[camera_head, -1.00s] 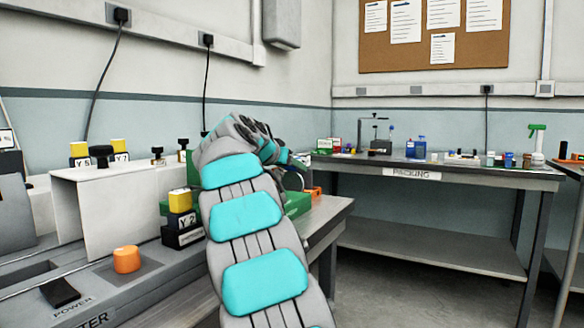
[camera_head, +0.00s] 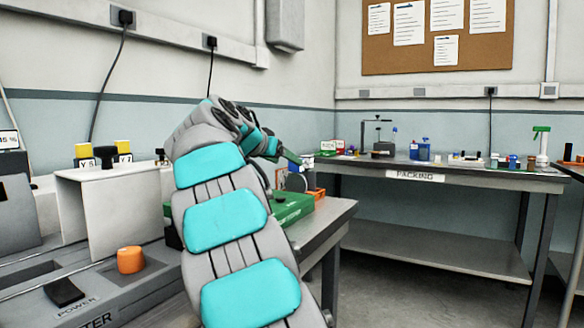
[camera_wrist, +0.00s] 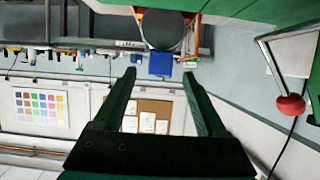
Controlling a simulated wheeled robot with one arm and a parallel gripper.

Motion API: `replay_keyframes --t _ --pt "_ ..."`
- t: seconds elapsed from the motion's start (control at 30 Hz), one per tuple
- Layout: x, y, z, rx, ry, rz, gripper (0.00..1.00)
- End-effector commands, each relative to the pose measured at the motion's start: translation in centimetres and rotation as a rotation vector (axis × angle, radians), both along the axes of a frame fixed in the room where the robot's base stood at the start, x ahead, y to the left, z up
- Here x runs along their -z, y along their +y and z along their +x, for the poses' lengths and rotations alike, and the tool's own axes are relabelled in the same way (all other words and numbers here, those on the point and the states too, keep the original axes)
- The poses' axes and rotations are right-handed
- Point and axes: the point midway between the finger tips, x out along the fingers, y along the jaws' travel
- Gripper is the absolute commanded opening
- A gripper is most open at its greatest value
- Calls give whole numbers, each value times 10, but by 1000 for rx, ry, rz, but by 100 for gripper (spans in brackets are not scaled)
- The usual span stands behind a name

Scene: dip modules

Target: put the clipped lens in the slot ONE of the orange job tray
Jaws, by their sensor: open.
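A round grey disc, which looks like the lens (camera_head: 296,182), stands upright by the far end of the green case. It also shows in the wrist view (camera_wrist: 163,30), at the top middle, beyond my fingertips. In the head view my gripper (camera_head: 292,156) is above the disc, partly hidden by my arm.
A green case (camera_head: 292,208) lies on the near bench. A white panel (camera_head: 105,212) and a grey unit with an orange knob (camera_head: 130,260) stand left of my arm. The packing bench (camera_head: 450,180) holds bottles and boxes at the back right.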

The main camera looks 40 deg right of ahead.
Motion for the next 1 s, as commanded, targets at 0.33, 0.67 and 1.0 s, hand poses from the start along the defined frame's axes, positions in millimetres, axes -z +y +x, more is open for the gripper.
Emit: replay_keyframes --t 0.33,0.67,1.0 --pt "-19 43 -17 0 1 0 74" --pt "-19 44 -18 0 1 1 74" --pt "-19 44 -18 0 1 0 74"
